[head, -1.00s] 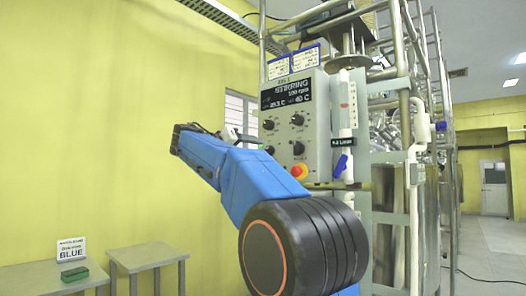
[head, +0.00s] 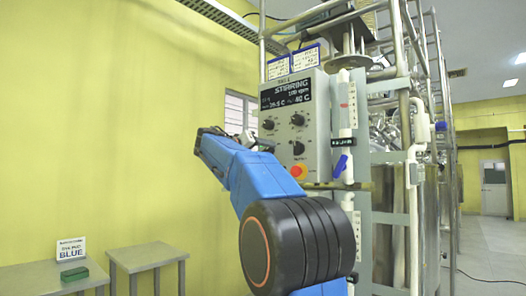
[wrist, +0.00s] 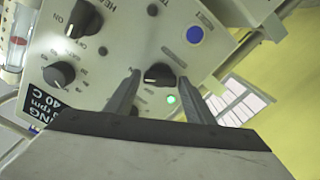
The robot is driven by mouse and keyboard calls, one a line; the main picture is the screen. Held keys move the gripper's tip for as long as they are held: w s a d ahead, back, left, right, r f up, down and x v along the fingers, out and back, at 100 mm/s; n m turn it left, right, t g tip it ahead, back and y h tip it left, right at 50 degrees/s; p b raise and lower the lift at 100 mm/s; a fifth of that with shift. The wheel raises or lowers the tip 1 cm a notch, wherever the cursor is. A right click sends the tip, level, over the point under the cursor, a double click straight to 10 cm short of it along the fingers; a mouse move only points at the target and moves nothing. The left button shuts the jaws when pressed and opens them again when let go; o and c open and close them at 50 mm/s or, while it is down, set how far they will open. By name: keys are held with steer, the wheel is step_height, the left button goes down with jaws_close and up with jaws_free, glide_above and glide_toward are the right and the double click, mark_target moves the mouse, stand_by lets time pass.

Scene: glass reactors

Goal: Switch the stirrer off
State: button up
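The control panel (head: 313,140) faces my arm, and its display (head: 286,93) reads STIRRING, 100 rpm and 40 C. In the wrist view a black knob (wrist: 158,74) lies between my fingertips, with a lit green lamp (wrist: 171,99) beside it. Its label is not readable, so I cannot confirm that it is the stirrer switch. My gripper (wrist: 159,78) is open, one finger on each side of this knob; contact is not clear. In the head view my gripper (head: 246,138) is at the panel's left side, partly hidden by my arm.
Other knobs (wrist: 85,20) (wrist: 60,75) sit left of my fingers in the wrist view; one has ON and OFF marks. A blue round part (wrist: 194,34) is nearby. A red button (head: 298,171) is low on the panel. Pipes (head: 413,150) stand right; small tables (head: 148,255) stand left.

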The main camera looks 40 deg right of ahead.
steer(key=c, duration=0.6)
steer(key=shift+c, duration=0.2)
steer(key=shift+n, duration=0.4)
steer(key=n, duration=0.5)
steer(key=shift+f, duration=0.1)
steer(key=n, duration=0.6)
steer(key=shift+w+f, duration=0.1)
steer(key=o, duration=1.1)
steer(key=shift+c, duration=0.2)
